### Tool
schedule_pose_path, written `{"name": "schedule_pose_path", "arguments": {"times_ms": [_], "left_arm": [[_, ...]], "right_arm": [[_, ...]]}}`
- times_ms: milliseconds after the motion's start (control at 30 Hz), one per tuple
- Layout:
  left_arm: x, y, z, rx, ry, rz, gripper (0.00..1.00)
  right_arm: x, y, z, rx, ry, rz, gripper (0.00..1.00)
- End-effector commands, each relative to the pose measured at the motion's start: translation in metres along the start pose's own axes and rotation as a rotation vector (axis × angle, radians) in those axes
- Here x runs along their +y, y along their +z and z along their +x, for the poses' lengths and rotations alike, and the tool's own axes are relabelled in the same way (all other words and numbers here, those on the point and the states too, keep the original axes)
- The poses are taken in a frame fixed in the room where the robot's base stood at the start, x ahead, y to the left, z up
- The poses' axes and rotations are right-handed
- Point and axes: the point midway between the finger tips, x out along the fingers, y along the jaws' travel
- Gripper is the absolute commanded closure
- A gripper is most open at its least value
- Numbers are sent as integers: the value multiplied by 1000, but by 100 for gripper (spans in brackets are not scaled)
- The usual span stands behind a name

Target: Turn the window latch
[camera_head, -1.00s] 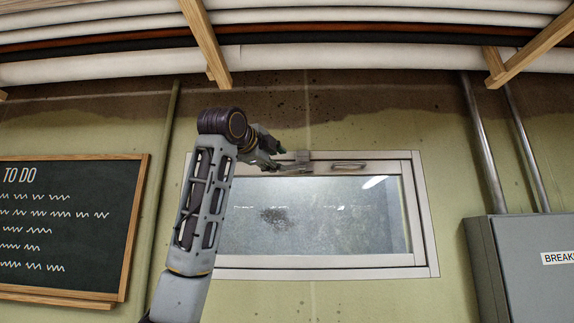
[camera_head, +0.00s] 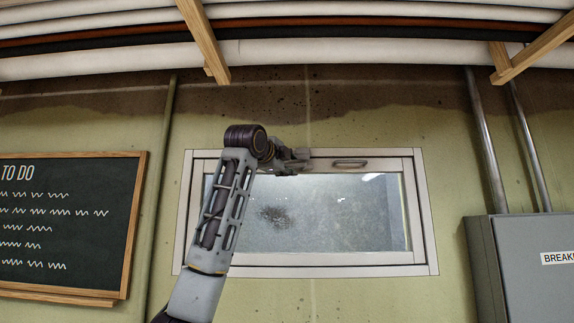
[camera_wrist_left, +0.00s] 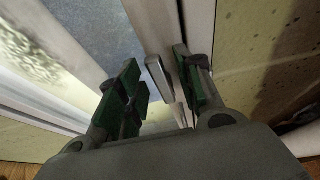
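The window (camera_head: 315,213) is a low, wide pane in a pale frame on the wall in the head view. My left gripper (camera_head: 298,160) is at the top rail of its frame, left of centre, and largely hides the latch there. In the left wrist view, the latch lever (camera_wrist_left: 160,77) is a short grey bar standing out along the frame. My left gripper (camera_wrist_left: 157,68) is open, with one green-padded finger on each side of the lever. The lever looks nearer the right finger; I cannot tell whether they touch. My right gripper is not in view.
A chalkboard (camera_head: 65,220) hangs at left, and a grey breaker box (camera_head: 530,265) with metal conduits is at right. Pipes (camera_head: 300,52) and wooden beams run overhead.

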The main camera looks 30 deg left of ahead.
Motion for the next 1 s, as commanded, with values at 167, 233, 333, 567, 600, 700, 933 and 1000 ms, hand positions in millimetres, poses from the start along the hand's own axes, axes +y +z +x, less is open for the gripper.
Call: {"name": "schedule_pose_path", "arguments": {"times_ms": [167,233,333,567,600,700,933,1000], "left_arm": [[0,0,0,0,0,0,69],[0,0,0,0,0,0,78],[0,0,0,0,0,0,91],[0,0,0,0,1,0,100],[0,0,0,0,1,0,100],[1,0,0,0,1,0,100],[2,0,-3,1,-4,-11,100],[2,0,-5,1,-8,-19,100]], "right_arm": [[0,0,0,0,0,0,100],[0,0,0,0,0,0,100],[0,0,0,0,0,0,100],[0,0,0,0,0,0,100],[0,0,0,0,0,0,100],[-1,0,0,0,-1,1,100],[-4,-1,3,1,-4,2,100],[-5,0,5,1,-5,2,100]]}}
